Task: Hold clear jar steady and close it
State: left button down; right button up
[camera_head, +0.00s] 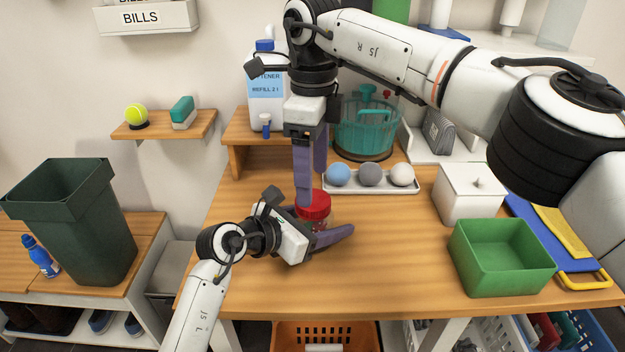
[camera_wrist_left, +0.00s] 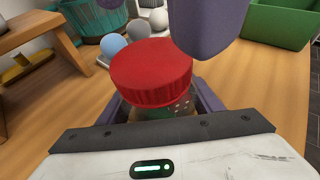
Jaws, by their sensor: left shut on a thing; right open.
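The clear jar (camera_head: 322,223) stands on the wooden table with a red lid (camera_head: 314,204) on its top. In the left wrist view, the ribbed red lid (camera_wrist_left: 150,72) covers most of the jar, and a little clear wall (camera_wrist_left: 172,108) shows below it. I cannot tell how tightly the lid sits. My left gripper (camera_head: 322,228) is shut on the jar's body, below the lid, with a finger on each side. My right gripper (camera_head: 311,185) points down and is open, its fingers close to the lid. One right finger (camera_wrist_left: 208,28) shows beside the lid in the left wrist view.
A white tray (camera_head: 371,189) with three balls lies behind the jar. A white lidded box (camera_head: 468,198) and a green bin (camera_head: 502,262) stand to the right. A teal basket (camera_head: 364,135) and a softener bottle (camera_head: 266,90) are at the back. The table's front left is clear.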

aim_at(313, 221)
jog(key=o, duration=0.6)
jog(key=shift+c, duration=0.2)
notch_tip(313, 221, up, 8)
jog(key=shift+f, duration=0.25)
pick_arm(q)
jog(key=shift+c, duration=2.4)
grip_release()
jog(key=v, duration=1)
jog(key=shift+s+a+r, duration=0.1)
jog(key=shift+r, duration=0.1)
pick_arm(e)
jog(key=shift+f, duration=0.15)
